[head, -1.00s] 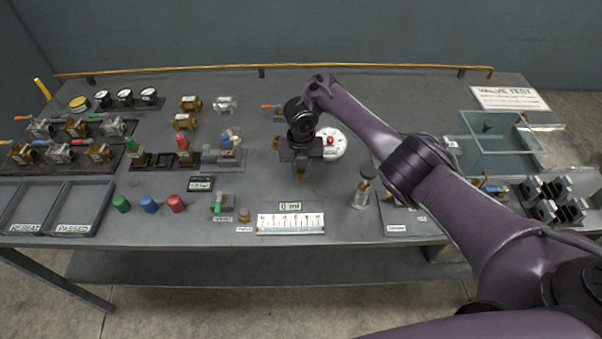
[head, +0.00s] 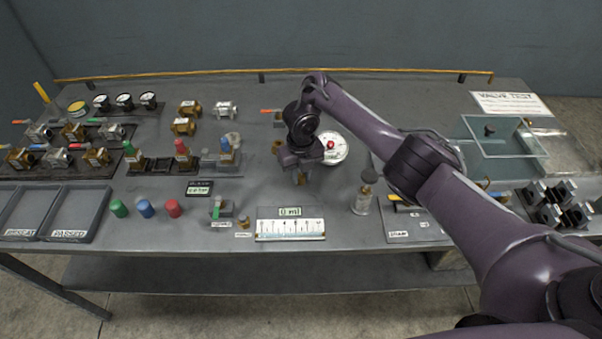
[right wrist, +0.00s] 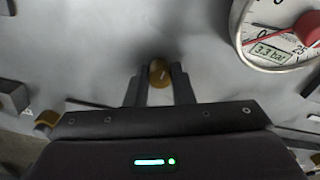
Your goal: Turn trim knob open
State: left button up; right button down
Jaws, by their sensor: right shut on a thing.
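The trim knob (right wrist: 160,72) is a small round brass knob with a pale line on its top. It sits between the two dark fingers of my right gripper (right wrist: 159,88) in the right wrist view, and the gripper is shut on it. In the head view my right gripper (head: 301,168) points down at the table just left of the white gauge, and its body mostly hides the knob. A round gauge (right wrist: 283,28) with a red needle is at the upper right of the wrist view, its display reading 3.3 bar. My left gripper is not in view.
The gauge (head: 334,148) stands close to the right of my gripper. A metal cylinder (head: 362,197) stands further right, and a clear tank (head: 500,150) beyond it. A white ruled scale (head: 290,230) lies in front. Trays (head: 82,210) and several valves fill the left side.

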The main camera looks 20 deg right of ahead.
aim_at(301, 176)
jog(key=shift+s+f, duration=0.1)
jog(key=shift+f, duration=0.05)
jog(key=c, duration=1.3)
grip_release()
jog(key=shift+o, duration=0.2)
notch_tip(301, 176, up, 8)
jog(key=p, duration=0.7)
